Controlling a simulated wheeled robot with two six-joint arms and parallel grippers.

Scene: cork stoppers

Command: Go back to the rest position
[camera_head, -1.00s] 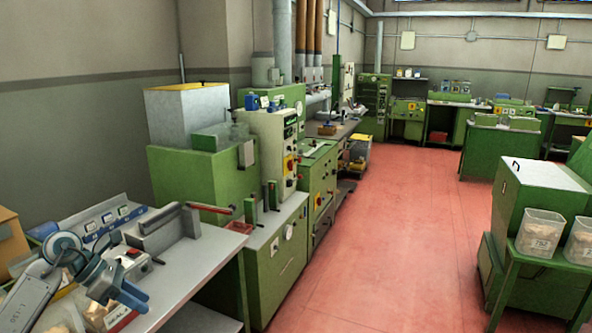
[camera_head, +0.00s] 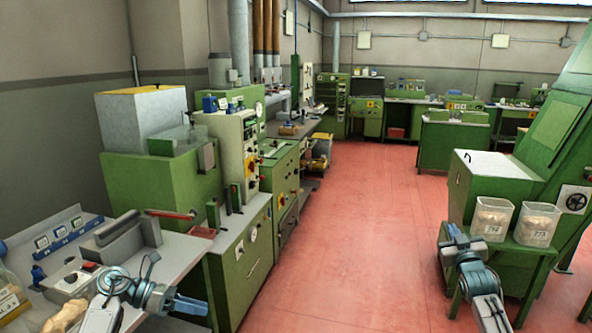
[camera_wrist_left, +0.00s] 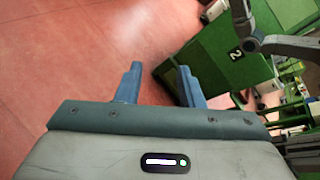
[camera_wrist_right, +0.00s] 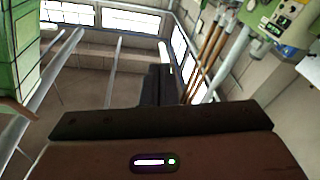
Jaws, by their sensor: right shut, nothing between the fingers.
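My left gripper (camera_head: 193,304) is over the front edge of the grey workbench at lower left in the head view. In the left wrist view its two blue fingers (camera_wrist_left: 159,72) stand apart with nothing between them, with red floor behind. My right gripper (camera_head: 453,233) is at the right in the head view, in front of the green stand with the clear bins. In the right wrist view its dark fingers (camera_wrist_right: 160,84) are together and empty, with the wall and windows behind.
The grey workbench (camera_head: 185,260) at lower left carries a grey machine and several small items. Two clear bins (camera_head: 492,219) (camera_head: 536,225) of cork pieces stand on a green stand at right. Green machines line the left wall. The red floor (camera_head: 345,240) between is open.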

